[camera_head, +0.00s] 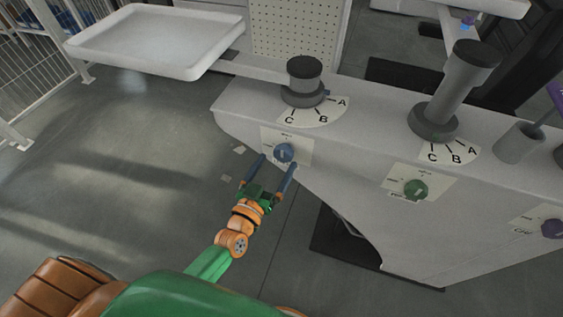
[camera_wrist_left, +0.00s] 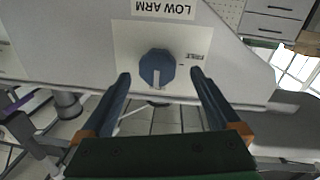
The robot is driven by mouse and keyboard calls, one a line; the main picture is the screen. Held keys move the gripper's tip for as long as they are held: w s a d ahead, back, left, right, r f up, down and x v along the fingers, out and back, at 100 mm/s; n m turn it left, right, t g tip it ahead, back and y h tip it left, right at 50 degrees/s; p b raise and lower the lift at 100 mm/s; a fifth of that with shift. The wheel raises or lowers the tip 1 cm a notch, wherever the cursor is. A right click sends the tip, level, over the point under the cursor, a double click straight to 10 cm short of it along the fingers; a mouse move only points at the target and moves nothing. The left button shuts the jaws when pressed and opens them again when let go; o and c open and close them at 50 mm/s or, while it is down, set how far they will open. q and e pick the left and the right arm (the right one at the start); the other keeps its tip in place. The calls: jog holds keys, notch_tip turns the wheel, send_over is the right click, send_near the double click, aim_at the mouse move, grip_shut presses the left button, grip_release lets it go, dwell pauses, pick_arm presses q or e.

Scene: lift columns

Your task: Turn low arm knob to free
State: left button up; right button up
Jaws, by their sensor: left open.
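The low arm knob (camera_head: 284,152) is blue and sits on a pale label plate on the front face of the grey console. In the left wrist view the knob (camera_wrist_left: 157,68) is centred below an upside-down "LOW ARM" label (camera_wrist_left: 163,9), with a white pointer line toward the bottom of the picture. My left gripper (camera_head: 268,166) is open, its two blue fingers pointing at the knob. In the left wrist view the fingertips (camera_wrist_left: 160,74) lie on either side of the knob with gaps, apparently not touching. My right gripper is not in view.
A green knob (camera_head: 415,189) and a purple knob (camera_head: 553,228) sit further right on the console. Above are a short dark column (camera_head: 304,80) and a taller one (camera_head: 455,90) with A-B-C dials. A white tray (camera_head: 155,42) is at back left.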

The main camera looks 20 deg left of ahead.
pick_arm(q)
jog(key=shift+w+d+f, duration=0.1)
jog(key=shift+w, duration=0.75)
jog(key=shift+w+d, duration=0.2)
jog(key=shift+w, duration=0.25)
jog(key=c, duration=1.4)
jog(key=shift+o, duration=0.2)
